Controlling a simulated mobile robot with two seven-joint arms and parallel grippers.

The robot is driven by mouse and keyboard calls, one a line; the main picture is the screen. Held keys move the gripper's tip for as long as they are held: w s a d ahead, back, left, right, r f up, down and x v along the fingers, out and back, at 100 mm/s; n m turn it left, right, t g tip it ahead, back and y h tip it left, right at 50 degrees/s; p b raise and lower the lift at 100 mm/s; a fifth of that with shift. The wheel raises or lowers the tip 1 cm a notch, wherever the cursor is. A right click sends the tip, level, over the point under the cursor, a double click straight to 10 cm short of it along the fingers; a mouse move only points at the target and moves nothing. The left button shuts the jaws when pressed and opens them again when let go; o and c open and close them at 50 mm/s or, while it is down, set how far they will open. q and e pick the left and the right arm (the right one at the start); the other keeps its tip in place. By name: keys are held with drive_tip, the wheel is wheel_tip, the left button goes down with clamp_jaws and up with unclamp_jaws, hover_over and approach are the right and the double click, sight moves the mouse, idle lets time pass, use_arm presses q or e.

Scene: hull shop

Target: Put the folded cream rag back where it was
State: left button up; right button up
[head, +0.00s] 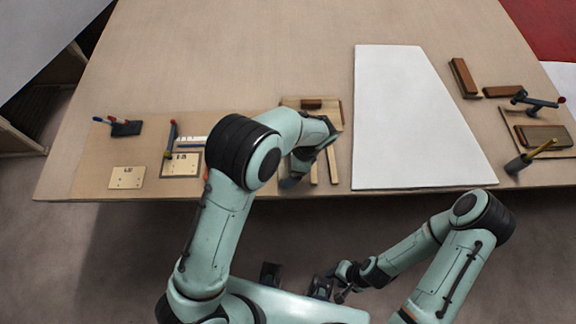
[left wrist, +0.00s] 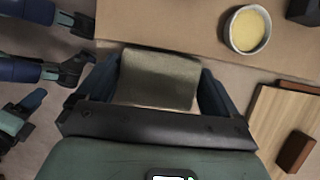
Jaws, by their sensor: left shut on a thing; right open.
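The folded cream rag (left wrist: 158,78) shows in the left wrist view as a flat greyish-cream piece between the two dark fingers of my left gripper (left wrist: 160,88). The gripper is shut on it. Behind the rag are the bench's front edge and the floor; I cannot tell whether it touches the bench. In the head view my left gripper (head: 298,172) is over the front edge of the bench, left of the wooden rack, and the arm hides the rag. My right gripper (head: 342,284) is open and empty, low in front of the bench.
A bowl of yellow stuff (left wrist: 247,30) stands on the bench near the rag. The wooden rack (head: 333,160) holds a brown block. A white panel (head: 415,125) lies to its right. Marked cards (head: 127,178) and tools lie at the left. Brown blocks (head: 462,78) lie far right.

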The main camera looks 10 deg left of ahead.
use_arm(q)
drive_tip(key=o, duration=0.6)
drive_tip(key=shift+c, duration=0.2)
drive_tip(key=p+v, duration=0.1)
drive_tip(key=v, duration=1.1)
use_arm(e)
drive_tip(key=shift+w+r, duration=0.45)
drive_tip(key=shift+r, duration=0.4)
use_arm(q)
drive_tip(key=shift+d+r, duration=0.1)
